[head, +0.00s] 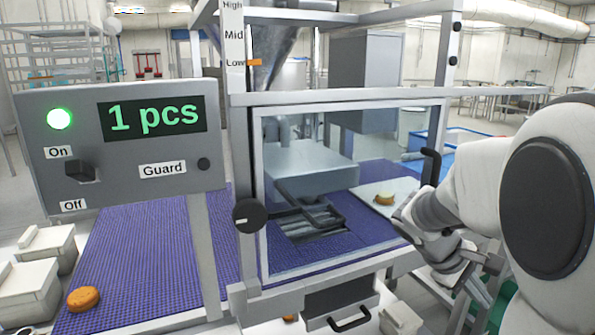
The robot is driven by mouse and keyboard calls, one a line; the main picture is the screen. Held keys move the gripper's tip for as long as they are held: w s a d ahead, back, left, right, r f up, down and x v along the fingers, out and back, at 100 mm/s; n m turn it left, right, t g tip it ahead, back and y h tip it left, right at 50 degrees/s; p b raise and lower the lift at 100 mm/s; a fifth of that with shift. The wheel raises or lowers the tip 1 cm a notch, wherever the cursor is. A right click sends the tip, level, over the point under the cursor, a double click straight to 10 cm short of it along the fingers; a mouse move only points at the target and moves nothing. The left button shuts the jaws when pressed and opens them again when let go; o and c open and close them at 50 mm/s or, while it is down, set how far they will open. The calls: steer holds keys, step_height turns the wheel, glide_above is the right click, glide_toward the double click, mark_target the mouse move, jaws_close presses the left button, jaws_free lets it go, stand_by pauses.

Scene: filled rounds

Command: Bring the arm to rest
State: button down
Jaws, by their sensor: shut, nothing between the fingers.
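My arm (476,195) reaches in from the right edge. It is folded in front of the machine's right side. My gripper (488,262) is low at the right, partly overlapped by my own arm links, and its fingers are small in view. It is shut and empty, apart from the machine's black door handle (430,166).
A machine with a clear guard (330,235) stands over a purple belt (140,245). One round (83,299) lies at the belt's left end, another (384,199) behind the guard. The panel (130,140) reads "1 pcs" with a green light. A drawer (340,305) sits below.

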steer(key=s+a+r+m+t+y, duration=0.2)
steer(key=s+a+m+t+y, duration=0.15)
steer(key=s+a, duration=0.5)
steer(key=s+a+r+m+t+y, duration=0.25)
steer(key=s+a+y, duration=0.25)
steer(key=a, duration=0.6)
step_height(320, 180, up, 13)
steer(key=p, duration=1.2)
steer(key=shift+s+a+n+p, duration=0.35)
steer(key=shift+s+a+n, duration=0.05)
steer(key=shift+a, duration=0.05)
steer(key=shift+a+f, duration=0.1)
